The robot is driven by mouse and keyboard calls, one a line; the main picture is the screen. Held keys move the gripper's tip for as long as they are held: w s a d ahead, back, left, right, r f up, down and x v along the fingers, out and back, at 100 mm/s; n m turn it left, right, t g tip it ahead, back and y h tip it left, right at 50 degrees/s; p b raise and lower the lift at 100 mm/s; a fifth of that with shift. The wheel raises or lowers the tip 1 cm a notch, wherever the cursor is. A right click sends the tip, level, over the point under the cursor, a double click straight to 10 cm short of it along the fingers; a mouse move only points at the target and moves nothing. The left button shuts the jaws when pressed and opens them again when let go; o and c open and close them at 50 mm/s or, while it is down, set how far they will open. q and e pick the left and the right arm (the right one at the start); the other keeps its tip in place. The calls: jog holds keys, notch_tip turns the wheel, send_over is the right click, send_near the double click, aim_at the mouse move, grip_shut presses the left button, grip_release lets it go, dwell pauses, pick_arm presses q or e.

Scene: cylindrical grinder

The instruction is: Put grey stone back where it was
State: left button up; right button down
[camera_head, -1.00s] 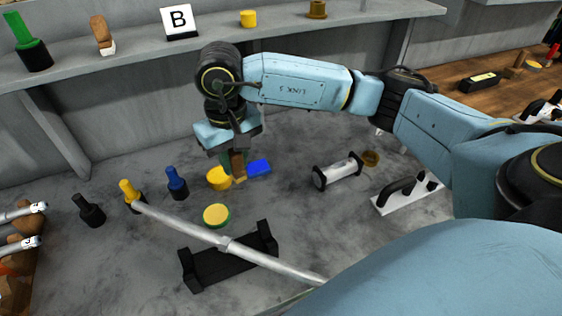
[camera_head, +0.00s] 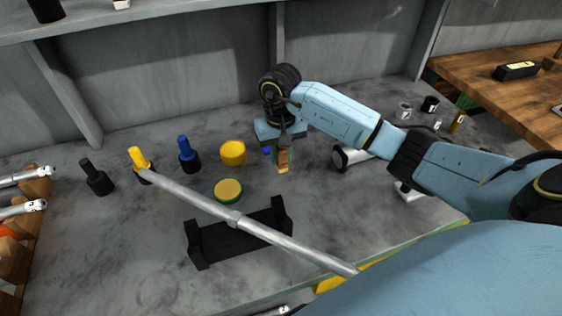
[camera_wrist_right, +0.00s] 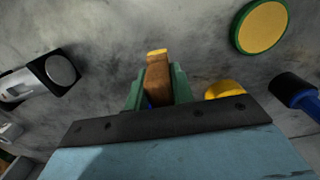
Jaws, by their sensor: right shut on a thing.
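My right gripper (camera_head: 283,150) is shut on a brown block (camera_head: 283,162) with a yellow end, held above the grey bench. In the right wrist view the brown block (camera_wrist_right: 158,80) sits between the green fingers of my right gripper (camera_wrist_right: 157,88). I cannot make out a separate grey stone in these frames. A blue piece (camera_head: 266,151) is mostly hidden behind my right gripper. My left gripper is not in view.
A yellow cylinder (camera_head: 233,153) and a green-rimmed yellow disc (camera_head: 228,190) lie left of my gripper. A black-ended roller (camera_head: 345,160) is close on the right. Blue, yellow and black-handled pieces stand left.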

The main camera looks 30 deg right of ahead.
aim_at(281, 162)
notch_tip(281, 162, down, 3)
jog(key=shift+r, duration=0.15)
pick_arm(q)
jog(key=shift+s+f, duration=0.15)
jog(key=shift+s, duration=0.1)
pick_arm(e)
jog(key=shift+f+b, duration=0.25)
jog(key=shift+b, duration=0.05)
jog(key=c, duration=1.5)
grip_release()
jog(key=shift+o, duration=1.2)
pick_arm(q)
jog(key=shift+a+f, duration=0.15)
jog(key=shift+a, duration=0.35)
pick_arm(e)
jog(key=shift+o, duration=0.3)
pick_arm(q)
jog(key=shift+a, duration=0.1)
